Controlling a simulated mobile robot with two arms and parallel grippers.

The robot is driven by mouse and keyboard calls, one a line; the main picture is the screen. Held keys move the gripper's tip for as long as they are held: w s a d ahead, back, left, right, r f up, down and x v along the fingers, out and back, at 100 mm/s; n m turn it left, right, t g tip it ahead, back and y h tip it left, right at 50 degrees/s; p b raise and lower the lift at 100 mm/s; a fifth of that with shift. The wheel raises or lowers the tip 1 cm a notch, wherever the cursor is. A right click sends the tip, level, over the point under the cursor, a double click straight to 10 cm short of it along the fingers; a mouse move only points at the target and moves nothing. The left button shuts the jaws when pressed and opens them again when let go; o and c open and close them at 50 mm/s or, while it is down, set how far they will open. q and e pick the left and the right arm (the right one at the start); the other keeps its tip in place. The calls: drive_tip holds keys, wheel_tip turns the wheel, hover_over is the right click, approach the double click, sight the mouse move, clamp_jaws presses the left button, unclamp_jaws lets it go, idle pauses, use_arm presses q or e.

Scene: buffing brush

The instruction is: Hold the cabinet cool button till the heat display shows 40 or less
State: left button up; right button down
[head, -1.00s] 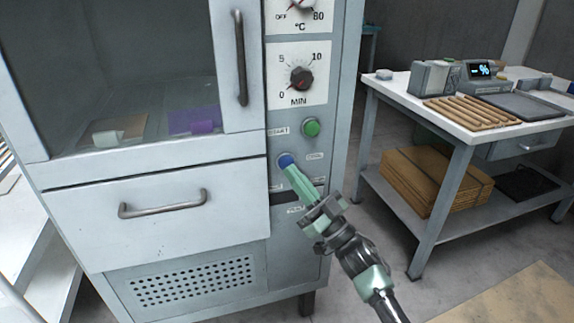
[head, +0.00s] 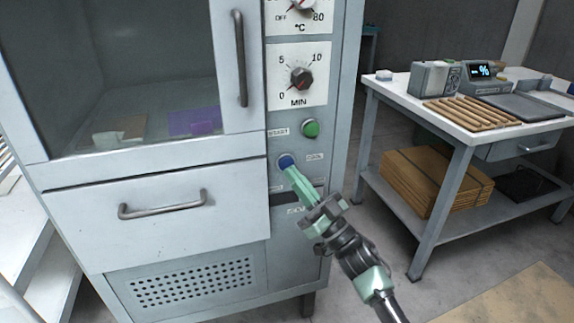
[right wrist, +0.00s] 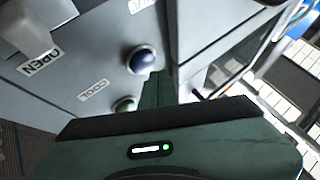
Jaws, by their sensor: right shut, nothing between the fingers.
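The blue button (head: 286,161) is on the cabinet's right front panel, beside a small label that appears to read COOL. It also shows in the right wrist view (right wrist: 141,60), near a COOL label (right wrist: 92,92). My right gripper (head: 290,172) is shut and empty, its tips just below and very close to the blue button. I cannot tell whether they touch it. The cabinet (head: 150,165) has a glass door and a drawer. No heat display is readable on it; its top is cut off. My left gripper is not in view.
A green button (head: 310,129) sits above the blue one, under a minute dial (head: 302,78). A temperature dial (head: 300,5) is partly cut off. A white-topped table (head: 400,95) with wooden rods, devices and a lit % screen (head: 484,70) stands right. Floor between is clear.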

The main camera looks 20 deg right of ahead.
drive_tip(key=shift+w, duration=0.1)
idle(0.7)
drive_tip(key=shift+w, duration=0.3)
drive_tip(key=shift+w, duration=0.5)
idle(6.4)
